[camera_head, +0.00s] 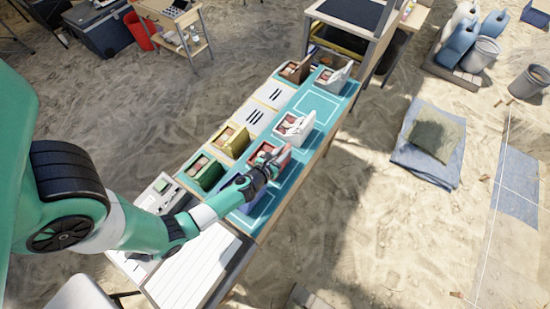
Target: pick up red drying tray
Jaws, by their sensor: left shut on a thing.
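The red drying tray (281,157) is on or just above the teal mat on the long table, with small things inside it. My left gripper (270,163) is shut on its near left side, and the fingers hide part of it. I cannot tell whether the tray touches the mat. My right gripper is not in view.
On the table are a green tray (204,171), a yellow tray (231,140), white trays (296,126) and (333,77), and a brown tray (296,70). Bare mat (316,105) lies between the white trays.

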